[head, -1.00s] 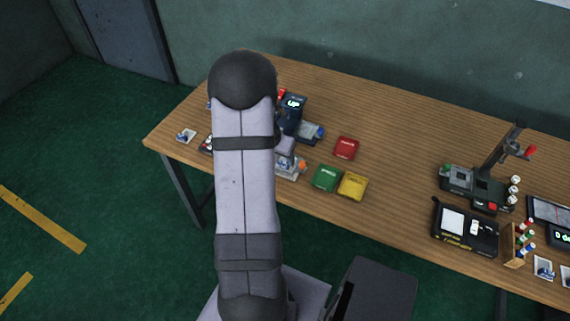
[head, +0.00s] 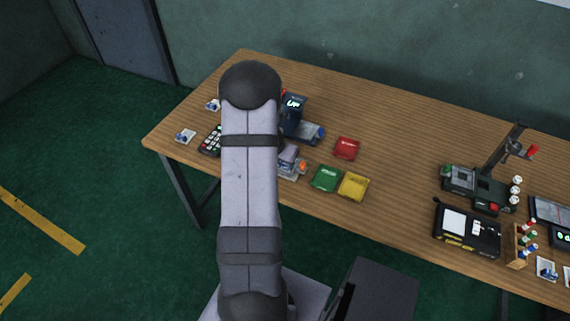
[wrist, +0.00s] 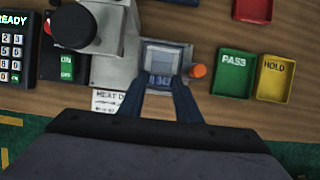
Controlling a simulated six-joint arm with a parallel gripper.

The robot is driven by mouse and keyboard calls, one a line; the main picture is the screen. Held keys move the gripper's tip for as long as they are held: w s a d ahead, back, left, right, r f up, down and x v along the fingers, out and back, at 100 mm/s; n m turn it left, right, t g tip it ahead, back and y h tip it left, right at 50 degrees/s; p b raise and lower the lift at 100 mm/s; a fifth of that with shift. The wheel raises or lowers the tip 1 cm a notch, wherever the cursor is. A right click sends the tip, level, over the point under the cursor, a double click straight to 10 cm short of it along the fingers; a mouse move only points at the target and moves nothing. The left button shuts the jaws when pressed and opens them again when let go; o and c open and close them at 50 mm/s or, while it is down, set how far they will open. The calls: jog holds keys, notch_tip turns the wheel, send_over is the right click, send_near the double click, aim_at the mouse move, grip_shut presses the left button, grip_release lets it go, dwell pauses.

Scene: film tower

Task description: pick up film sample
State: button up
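My gripper (wrist: 158,82) shows in the wrist view with its two dark blue fingers apart. The fingertips point at a grey bench device (wrist: 118,65). A square framed window (wrist: 163,56) with a pale grey face and small blue digits lies just past and between the fingertips. I cannot tell whether the pale face is the film sample or part of the device, nor whether the fingers touch it. Nothing is clearly held. In the head view my arm hides the gripper and part of the device (head: 288,160).
An orange knob (wrist: 198,71) sits right of the fingers. Green (wrist: 234,74), yellow (wrist: 275,78) and red (wrist: 253,10) trays stand further right. A keypad (wrist: 12,52) and a black knob (wrist: 75,27) are at left. The table's middle (head: 400,150) is clear.

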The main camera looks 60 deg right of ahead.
notch_tip(320, 180, up, 10)
jog(key=p, duration=0.3)
dwell(0.5)
jog(key=s+a+m+g+y, duration=0.2)
jog(key=a+m+y, duration=0.25)
jog(key=m, duration=0.85)
jog(key=s+a+m+g+y, duration=0.1)
jog(key=s+a+m+y, duration=0.35)
jog(key=m, duration=0.75)
jog(key=w+a+r+n+g+h, duration=0.1)
jog(key=w+a+r+h, duration=0.1)
jog(key=w+a, duration=1.8)
jog(key=w+a+n+h, duration=0.1)
jog(key=w+a+n, duration=0.1)
jog(key=a, duration=0.6)
jog(key=w+a+f+n+h, duration=0.1)
jog(key=w+a+n, duration=0.2)
jog(key=a, duration=0.6)
jog(key=shift+w+a+f+n+g+h, duration=0.15)
jog(key=shift+w+n+g+h, duration=0.2)
jog(key=shift+n, duration=0.15)
